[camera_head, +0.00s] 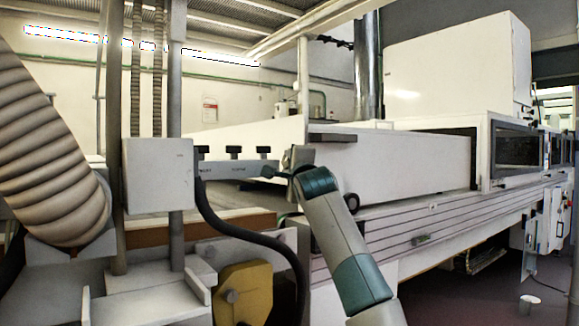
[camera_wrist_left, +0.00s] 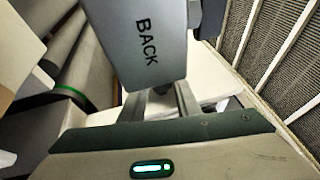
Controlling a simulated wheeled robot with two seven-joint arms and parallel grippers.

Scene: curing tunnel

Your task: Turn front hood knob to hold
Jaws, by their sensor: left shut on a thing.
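A grey control bar (camera_head: 225,171) runs out to the right from a grey box on a post in the head view. Three black knobs stand along its top: a left one (camera_head: 202,152), a middle one (camera_head: 235,152) and a right one (camera_head: 263,152). Their lettering is too small to read surely. My left gripper (camera_head: 286,172) is at the bar's right end. In the left wrist view a grey housing (camera_wrist_left: 137,40) reads BACK. My left gripper's fingers (camera_wrist_left: 158,103) are shut on a small dark part (camera_wrist_left: 160,89) just below that housing, mostly hidden between them. My right gripper is out of view.
The grey box (camera_head: 158,175) on the post and a ribbed hose (camera_head: 45,150) stand at the left. A black cable (camera_head: 250,232) hangs below the bar. The white tunnel housing (camera_head: 400,160) and conveyor side (camera_head: 400,235) extend right, behind my arm.

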